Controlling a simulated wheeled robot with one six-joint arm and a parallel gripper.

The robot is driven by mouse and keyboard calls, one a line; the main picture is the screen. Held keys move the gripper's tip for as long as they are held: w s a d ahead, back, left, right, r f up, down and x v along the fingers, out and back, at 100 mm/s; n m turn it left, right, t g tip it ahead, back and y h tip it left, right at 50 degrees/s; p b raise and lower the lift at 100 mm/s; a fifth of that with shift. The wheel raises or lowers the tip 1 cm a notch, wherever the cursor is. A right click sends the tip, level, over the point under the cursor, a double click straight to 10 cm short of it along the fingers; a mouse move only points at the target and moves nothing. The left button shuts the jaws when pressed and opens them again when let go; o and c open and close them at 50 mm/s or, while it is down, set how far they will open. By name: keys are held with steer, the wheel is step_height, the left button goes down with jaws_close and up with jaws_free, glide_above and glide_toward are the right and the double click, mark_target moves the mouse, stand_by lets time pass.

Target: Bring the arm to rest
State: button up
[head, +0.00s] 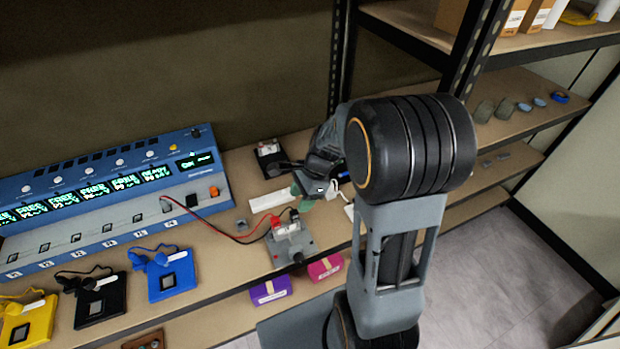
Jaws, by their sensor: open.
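My arm rises at the right of the head view and bends at a large black joint. Its end reaches back left over the workbench (215,262). My gripper (296,178) is small in the picture and partly hidden by my own arm. Its jaws are open, with no object clearly seen between them. It is above the bench, just behind a small grey fixture (290,246) with red and black leads. I cannot tell whether it touches the greenish piece below it.
A long blue instrument (110,195) with lit displays stands on the left of the bench. Blue, black and yellow pads (170,276) lie before it. Purple and pink boxes (270,290) sit on the lower shelf. A metal rack (470,50) stands close behind my arm.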

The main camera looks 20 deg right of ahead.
steer(key=v, duration=0.7)
steer(key=shift+r, duration=0.2)
steer(key=shift+d, duration=0.1)
steer(key=s+a+r+n+t+h, duration=0.2)
steer(key=s+n, duration=0.2)
steer(key=n, duration=0.5)
steer(key=s+a+r+n+t+h, duration=0.2)
steer(key=s+n, duration=0.3)
steer(key=n, duration=0.4)
steer(key=shift+s+r, duration=0.3)
steer(key=shift+c, duration=0.5)
stand_by(1.8)
